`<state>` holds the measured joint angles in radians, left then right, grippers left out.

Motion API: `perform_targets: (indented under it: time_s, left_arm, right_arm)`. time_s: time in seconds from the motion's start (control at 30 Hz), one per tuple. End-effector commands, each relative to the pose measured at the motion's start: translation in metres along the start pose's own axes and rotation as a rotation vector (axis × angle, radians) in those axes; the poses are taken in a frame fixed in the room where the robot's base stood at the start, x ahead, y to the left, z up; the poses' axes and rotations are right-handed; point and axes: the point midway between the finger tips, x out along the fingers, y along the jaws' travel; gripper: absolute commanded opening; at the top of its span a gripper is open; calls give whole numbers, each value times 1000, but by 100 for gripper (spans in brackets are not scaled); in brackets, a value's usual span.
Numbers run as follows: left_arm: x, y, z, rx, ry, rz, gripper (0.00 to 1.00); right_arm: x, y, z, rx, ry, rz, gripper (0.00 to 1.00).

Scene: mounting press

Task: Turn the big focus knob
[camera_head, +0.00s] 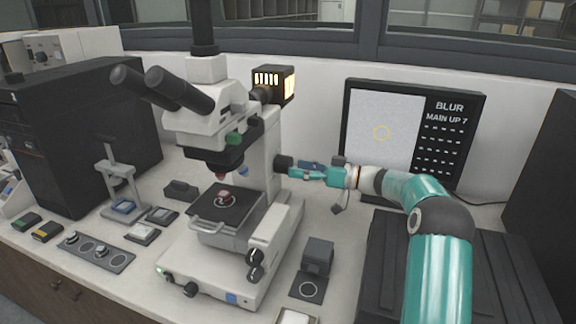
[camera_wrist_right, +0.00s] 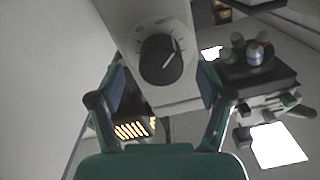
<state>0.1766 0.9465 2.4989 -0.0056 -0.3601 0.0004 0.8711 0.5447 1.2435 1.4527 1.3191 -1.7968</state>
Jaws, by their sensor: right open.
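The white microscope (camera_head: 266,150) stands on the bench with a dark round knob (camera_head: 284,163) on the right side of its column. In the right wrist view the big knob (camera_wrist_right: 160,61) shows a white pointer line and tick marks around it. My right gripper (camera_head: 300,172) reaches in from the right, close to the knob. In the wrist view its two fingers (camera_wrist_right: 162,88) are spread, one at each side of the knob in the picture, with gaps and nothing held. Whether the tips reach around the knob cannot be told. My left gripper is out of view.
Smaller dark knobs (camera_head: 256,264) sit low on the microscope's base. A lit lamp housing (camera_head: 272,84) is above. A grey block (camera_head: 318,256) stands on the bench in front.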

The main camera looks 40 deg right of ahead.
Motion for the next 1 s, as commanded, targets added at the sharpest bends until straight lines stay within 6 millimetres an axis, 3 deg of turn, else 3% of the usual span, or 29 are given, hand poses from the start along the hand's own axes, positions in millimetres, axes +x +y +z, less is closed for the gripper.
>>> perform_targets:
  time_s: [0.2,0.57,0.93,1.0]
  left_arm:
    - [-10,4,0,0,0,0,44]
    - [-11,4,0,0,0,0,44]
    - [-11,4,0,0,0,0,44]
    - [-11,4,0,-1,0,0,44]
  right_arm:
    - [28,-1,-2,0,0,-2,78]
    - [36,0,0,0,0,0,78]
    - [36,0,0,0,0,0,19]
    - [35,3,-1,-1,1,0,18]
